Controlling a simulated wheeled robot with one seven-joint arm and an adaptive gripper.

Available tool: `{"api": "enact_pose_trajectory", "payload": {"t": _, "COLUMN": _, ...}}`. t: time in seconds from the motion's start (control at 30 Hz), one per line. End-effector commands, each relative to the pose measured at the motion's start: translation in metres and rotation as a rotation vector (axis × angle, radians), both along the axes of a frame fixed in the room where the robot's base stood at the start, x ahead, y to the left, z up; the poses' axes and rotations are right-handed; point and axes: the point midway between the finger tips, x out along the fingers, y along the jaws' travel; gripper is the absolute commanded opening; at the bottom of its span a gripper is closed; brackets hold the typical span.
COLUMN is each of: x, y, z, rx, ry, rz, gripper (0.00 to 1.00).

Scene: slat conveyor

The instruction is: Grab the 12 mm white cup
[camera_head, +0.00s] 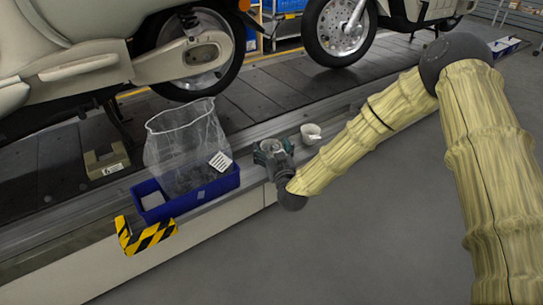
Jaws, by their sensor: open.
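A small white cup (311,130) sits on the light ledge along the conveyor's near edge, right of my gripper. Something small and pale shows at its lower right side; I cannot tell if it is a handle or a label. My gripper (268,147) is at the end of my arm, over the same ledge, with its fingers turned away from the camera. It is open, and a gap shows between it and the cup. I see nothing held in it, though the space between the fingers is small and partly hidden.
A blue bin (187,194) with a clear bag (186,147) stands left of my gripper. A yellow-black striped corner (146,237) and a cardboard box (107,160) are further left. Scooters stand on the dark slat conveyor (267,97) behind. The grey floor in front is clear.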

Motion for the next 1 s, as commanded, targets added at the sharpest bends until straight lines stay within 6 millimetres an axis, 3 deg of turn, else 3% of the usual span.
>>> {"api": "enact_pose_trajectory", "payload": {"t": 0.23, "x": 0.0012, "y": 0.0001, "z": 0.0006, "rx": 0.000, "ry": 0.000, "rz": 0.000, "gripper": 0.86}}
{"api": "enact_pose_trajectory", "payload": {"t": 0.5, "x": 0.0010, "y": 0.0001, "z": 0.0004, "rx": 0.000, "ry": 0.000, "rz": 0.000, "gripper": 0.39}}
{"api": "enact_pose_trajectory", "payload": {"t": 1.0, "x": 0.0010, "y": 0.0004, "z": 0.0096, "rx": 0.000, "ry": 0.000, "rz": 0.001, "gripper": 0.39}}
